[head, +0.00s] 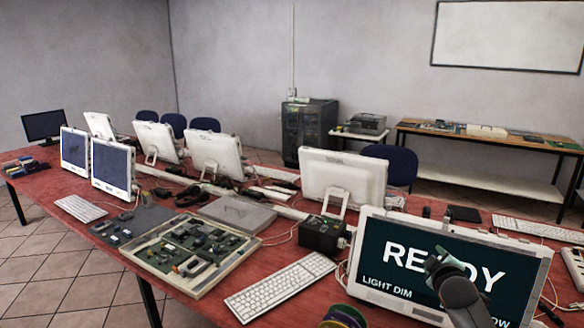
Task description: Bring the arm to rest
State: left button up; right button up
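One dark grey arm of mine comes in from the bottom right. Its gripper (436,262) is in front of a white-framed monitor (372,290). The screen reads "READY", "LIGHT DIM" and a partly hidden word ending in "OW". The gripper covers part of the text. Its fingers are small and dark, so I cannot tell whether they are open or shut. My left gripper is not in view.
A red table (190,307) carries a white keyboard (281,286), a circuit-board tray (190,251), a black box (322,234) and several monitors with cables among them. A coloured round item (344,317) is cut off at the bottom edge. Tiled floor shows at left.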

jog(key=w+a+r+m+t+y, duration=0.2)
jog(key=a+r+m+t+y, duration=0.15)
jog(key=a+r+m, duration=0.2)
jog(key=s+a+f+g+y, duration=0.15)
jog(key=s+a+f, duration=0.35)
jog(key=s+f, duration=0.5)
jog(key=s+a+f+g+y, duration=0.15)
jog(key=s+a+f, duration=0.45)
jog(key=f, duration=0.7)
jog(key=s+a+f+g, duration=0.1)
jog(key=s+a+f, duration=0.1)
jog(key=s, duration=0.6)
jog(key=s+a+f+g, duration=0.2)
jog(key=s+f, duration=0.2)
jog(key=s, duration=0.4)
jog(key=s+a+f+g, duration=0.1)
jog(key=s+a+f, duration=0.1)
jog(key=s, duration=0.7)
jog(key=shift+a+f+g+y, duration=0.35)
jog(key=shift+f, duration=0.4)
